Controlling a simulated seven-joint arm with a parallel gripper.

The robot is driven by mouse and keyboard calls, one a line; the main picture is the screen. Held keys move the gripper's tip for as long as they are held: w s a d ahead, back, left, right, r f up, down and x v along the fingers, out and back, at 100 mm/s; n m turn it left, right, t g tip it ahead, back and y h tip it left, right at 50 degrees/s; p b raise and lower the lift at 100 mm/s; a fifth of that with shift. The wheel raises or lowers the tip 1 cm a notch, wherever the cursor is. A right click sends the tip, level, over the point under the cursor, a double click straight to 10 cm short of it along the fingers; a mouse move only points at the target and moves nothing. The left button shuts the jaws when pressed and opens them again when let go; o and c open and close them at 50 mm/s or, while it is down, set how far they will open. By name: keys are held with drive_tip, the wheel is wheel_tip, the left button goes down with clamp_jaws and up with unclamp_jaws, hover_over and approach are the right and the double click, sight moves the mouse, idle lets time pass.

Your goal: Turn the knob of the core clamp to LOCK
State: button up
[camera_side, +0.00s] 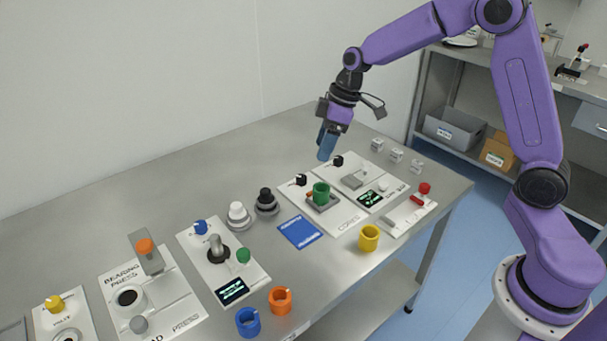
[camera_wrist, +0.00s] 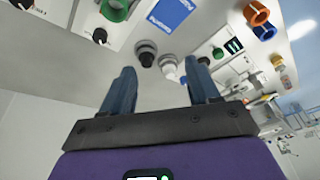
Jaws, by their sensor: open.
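A white panel (camera_side: 345,226) with lettering that seems to read "CORES" carries a green ring (camera_side: 321,192) on a grey block and a black knob (camera_side: 300,180) with a pale mark behind it. I take this as the core clamp. The wrist view shows the knob (camera_wrist: 100,36) beside the green ring (camera_wrist: 114,8). I cannot read the LOCK mark or the knob's setting. My gripper (camera_side: 325,154) is open and empty, above the table's back part and apart from the knob. Its two blue fingers show in the wrist view (camera_wrist: 160,85).
A similar panel to the right has another black knob (camera_side: 338,161) and a small screen. Black (camera_side: 266,198) and white (camera_side: 238,213) round knobs stand left of the clamp. A blue card (camera_side: 300,232) and yellow cup (camera_side: 369,238) lie in front. The back left table is clear.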

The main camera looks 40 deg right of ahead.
drive_tip(key=t, duration=0.1)
approach(302, 177)
drive_tip(key=shift+m, duration=0.4)
drive_tip(key=x, duration=0.8)
drive_tip(key=shift+w+f, duration=0.15)
drive_tip(key=shift+f, duration=0.25)
drive_tip(key=c, duration=1)
